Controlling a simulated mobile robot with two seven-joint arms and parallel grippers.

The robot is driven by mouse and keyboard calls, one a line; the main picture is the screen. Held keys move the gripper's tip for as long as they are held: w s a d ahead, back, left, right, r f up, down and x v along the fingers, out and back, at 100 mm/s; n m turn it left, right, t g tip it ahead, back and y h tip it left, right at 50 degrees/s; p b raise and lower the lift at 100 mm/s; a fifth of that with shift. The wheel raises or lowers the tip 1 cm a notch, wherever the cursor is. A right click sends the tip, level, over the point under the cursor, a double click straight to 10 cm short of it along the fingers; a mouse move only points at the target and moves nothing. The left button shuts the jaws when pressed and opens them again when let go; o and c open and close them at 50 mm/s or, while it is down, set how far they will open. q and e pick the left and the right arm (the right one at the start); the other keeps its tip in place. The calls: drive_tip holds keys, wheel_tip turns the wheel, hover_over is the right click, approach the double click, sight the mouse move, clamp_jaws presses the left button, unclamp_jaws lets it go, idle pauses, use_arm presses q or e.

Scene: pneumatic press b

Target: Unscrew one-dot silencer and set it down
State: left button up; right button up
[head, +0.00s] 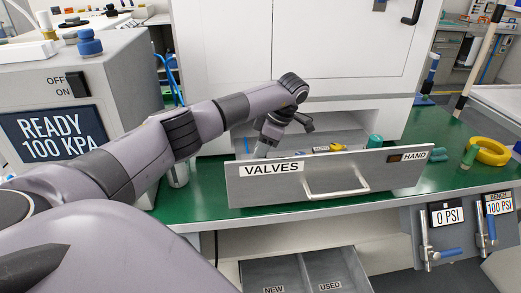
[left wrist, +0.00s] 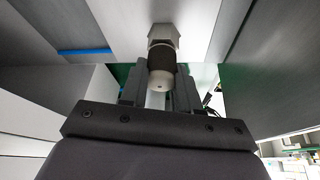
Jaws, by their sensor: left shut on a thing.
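In the left wrist view, the one-dot silencer (left wrist: 161,80) is a pale cylinder with a small dark dot on its near end. A dark band and a grey hex fitting (left wrist: 164,36) are in line behind it. My left gripper (left wrist: 160,92) is shut on the silencer, with a finger on each side. In the head view my left gripper (head: 268,142) reaches down behind the front of the open drawer marked VALVES (head: 215,190). Its fingertips and the silencer are hidden there. Whether the silencer is still threaded in cannot be told. My right gripper is not in view.
The open drawer holds a yellow part (head: 338,147) and a teal cylinder (head: 375,140). A green cylinder (head: 469,157) and a yellow coil (head: 488,152) are on the green bench at right. Lower trays marked NEW (head: 262,272) and USED (head: 328,268) are open.

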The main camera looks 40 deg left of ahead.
use_arm(q)
drive_tip(key=o, duration=0.8)
drive_tip(key=m+t, duration=0.1)
drive_tip(key=m, duration=0.2)
drive_tip(key=m+t+y, duration=0.1)
drive_tip(key=m, duration=0.2)
drive_tip(key=m+t, duration=0.1)
drive_tip(key=m, duration=0.2)
drive_tip(key=m+t, duration=0.1)
drive_tip(key=m, duration=0.2)
drive_tip(key=shift+t, duration=0.3)
drive_tip(key=shift+h, duration=0.3)
drive_tip(key=c, duration=0.6)
